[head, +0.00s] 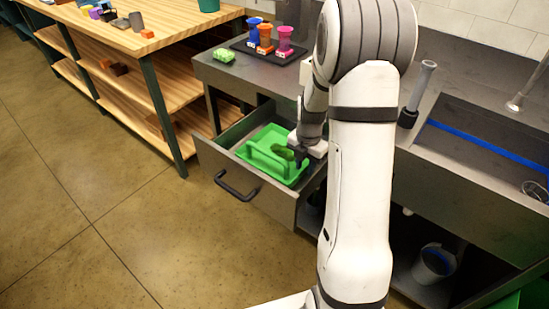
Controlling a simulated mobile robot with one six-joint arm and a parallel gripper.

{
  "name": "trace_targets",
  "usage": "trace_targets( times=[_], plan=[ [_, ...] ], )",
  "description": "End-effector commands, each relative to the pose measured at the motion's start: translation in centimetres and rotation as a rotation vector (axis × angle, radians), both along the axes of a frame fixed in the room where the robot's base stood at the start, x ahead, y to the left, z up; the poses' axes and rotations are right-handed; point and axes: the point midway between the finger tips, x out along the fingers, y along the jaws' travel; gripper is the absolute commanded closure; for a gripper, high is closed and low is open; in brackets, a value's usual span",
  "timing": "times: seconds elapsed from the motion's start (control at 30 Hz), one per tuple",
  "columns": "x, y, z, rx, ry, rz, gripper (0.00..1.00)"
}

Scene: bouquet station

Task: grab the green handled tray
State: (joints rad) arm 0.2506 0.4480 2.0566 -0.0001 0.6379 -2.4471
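The green handled tray (270,132) lies inside an open drawer (232,191) under the grey counter. Its handle (262,161) runs along the side nearer the drawer's front. A dark green object (283,152) shows at the tray, close beside my gripper; I cannot tell what it is. My gripper (301,158) is over the right part of the tray, with its dark fingers pointing down. The fingers are small and partly hidden by my arm, so I cannot tell whether they are open or touching the tray.
The drawer has a dark pull handle (236,187). A wooden shelf table (120,50) stands left, a sink (485,150) right. Floor in front is clear.

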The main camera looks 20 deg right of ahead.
Motion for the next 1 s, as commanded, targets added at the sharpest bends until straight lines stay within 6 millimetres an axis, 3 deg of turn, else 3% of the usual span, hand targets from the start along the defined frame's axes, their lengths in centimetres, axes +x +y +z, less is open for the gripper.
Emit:
trace_targets(
  times=[0.13, 0.4, 0.73, 1.0],
  plan=[
    [0.0, 0.1, -1.7, 0.000, 0.001, 0.001, 0.72],
    [0.0, 0.1, -1.9, 0.000, -0.001, 0.001, 0.72],
    [0.1, 0.1, -1.9, 0.000, -0.001, 0.001, 0.99],
    [0.1, 0.2, -1.9, 0.000, -0.001, 0.002, 1.00]
  ],
)
